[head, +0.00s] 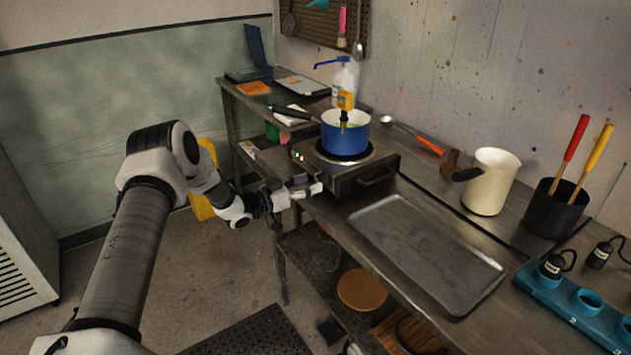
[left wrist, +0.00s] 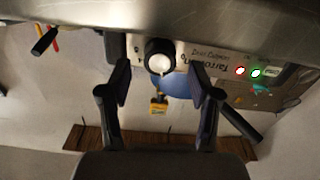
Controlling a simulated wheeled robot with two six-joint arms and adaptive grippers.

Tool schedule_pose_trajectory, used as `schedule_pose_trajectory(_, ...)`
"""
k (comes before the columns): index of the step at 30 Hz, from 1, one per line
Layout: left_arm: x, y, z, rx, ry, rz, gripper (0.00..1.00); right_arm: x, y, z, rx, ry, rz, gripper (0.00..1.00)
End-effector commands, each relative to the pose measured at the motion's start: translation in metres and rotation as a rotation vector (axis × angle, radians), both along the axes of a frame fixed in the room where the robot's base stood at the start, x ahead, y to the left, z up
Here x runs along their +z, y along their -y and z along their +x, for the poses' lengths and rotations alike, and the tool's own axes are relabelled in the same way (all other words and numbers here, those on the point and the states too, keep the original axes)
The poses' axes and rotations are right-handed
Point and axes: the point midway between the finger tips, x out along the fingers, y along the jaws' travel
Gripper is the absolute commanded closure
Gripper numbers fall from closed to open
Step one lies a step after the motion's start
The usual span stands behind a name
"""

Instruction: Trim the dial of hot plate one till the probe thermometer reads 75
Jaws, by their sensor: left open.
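The hot plate (head: 372,172) stands on the bench with a blue pot (head: 345,138) on it. A yellow probe thermometer (head: 345,100) stands up from the pot; its reading is too small to read. In the left wrist view, which is upside down, the black dial (left wrist: 160,57) with a pale pointer is on the hot plate's front panel, beside a red and a green light. My left gripper (head: 308,190) is in front of that panel. Its open fingers (left wrist: 158,72) lie on either side of the dial, with gaps showing. My right gripper is not in view.
A metal tray (head: 425,250) lies right of the hot plate. A cream jug (head: 490,182), a black pot with red and yellow handles (head: 556,208) and a teal rack (head: 575,310) stand farther right. A pump bottle (head: 343,78) is behind the pot.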

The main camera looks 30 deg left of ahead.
Motion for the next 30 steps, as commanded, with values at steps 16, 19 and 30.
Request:
schedule_pose_trajectory(16,0.000,0.008,0.018,0.001,-0.001,0.000,0.90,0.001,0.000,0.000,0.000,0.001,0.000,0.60)
schedule_pose_trajectory(19,0.000,0.008,0.018,0.002,-0.002,0.000,0.97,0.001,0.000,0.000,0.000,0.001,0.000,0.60)
schedule_pose_trajectory(30,-0.001,0.008,0.018,0.001,0.019,0.048,0.97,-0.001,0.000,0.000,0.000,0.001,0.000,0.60)
